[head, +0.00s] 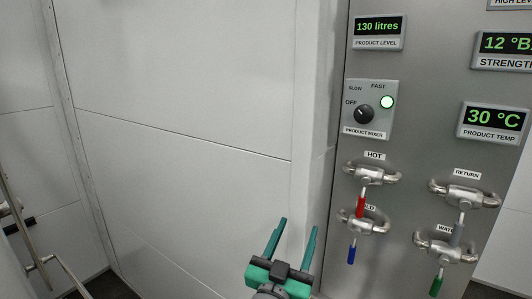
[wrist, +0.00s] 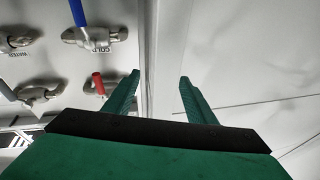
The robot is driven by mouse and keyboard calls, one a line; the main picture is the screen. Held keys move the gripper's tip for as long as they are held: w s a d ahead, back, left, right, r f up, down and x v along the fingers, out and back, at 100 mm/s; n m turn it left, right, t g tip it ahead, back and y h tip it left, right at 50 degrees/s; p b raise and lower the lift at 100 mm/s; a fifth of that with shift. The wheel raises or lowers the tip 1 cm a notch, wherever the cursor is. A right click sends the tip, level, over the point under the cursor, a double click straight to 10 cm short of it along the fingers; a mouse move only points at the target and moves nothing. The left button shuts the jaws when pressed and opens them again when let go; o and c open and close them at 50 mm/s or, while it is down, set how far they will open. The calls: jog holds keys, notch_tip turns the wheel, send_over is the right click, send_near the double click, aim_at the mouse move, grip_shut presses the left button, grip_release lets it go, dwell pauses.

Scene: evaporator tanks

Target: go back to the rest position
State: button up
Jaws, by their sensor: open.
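My gripper (head: 296,238) shows at the bottom of the head view, with its two green fingers apart and nothing between them. It is left of the valve panel, in front of the white wall. In the wrist view my gripper (wrist: 160,80) is also open and empty. Beyond its fingers is the edge where the panel meets the white wall.
The grey panel (head: 415,125) carries valves with a red handle (head: 361,206), a blue handle (head: 352,250), a grey handle and a green handle (head: 436,284). A mixer knob (head: 364,114) points between OFF and FAST. The white wall (head: 190,70) is bare. A door handle (head: 14,205) is far left.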

jog(key=s+a+f+n+y, duration=0.1)
jog(key=s+f+n+y, duration=0.1)
jog(key=s+f, duration=0.5)
jog(key=s+a+f+n+y, duration=0.2)
jog(key=f+n, duration=0.1)
jog(key=f, duration=0.7)
jog(key=s+a+f+n+y, duration=0.1)
jog(key=s+f+n+y, duration=0.15)
jog(key=s+f, duration=0.45)
jog(key=s+a+f+g, duration=0.1)
jog(key=s+f, duration=0.2)
jog(key=s, duration=0.5)
jog(key=s+a+f+m+g+y, duration=0.1)
jog(key=s+f, duration=0.3)
jog(key=s, duration=0.5)
jog(key=s+a+f+m+g, duration=0.1)
jog(key=s+f, duration=0.3)
jog(key=s, duration=0.5)
jog(key=shift+s+g, duration=0.15)
jog(key=shift+g, duration=0.25)
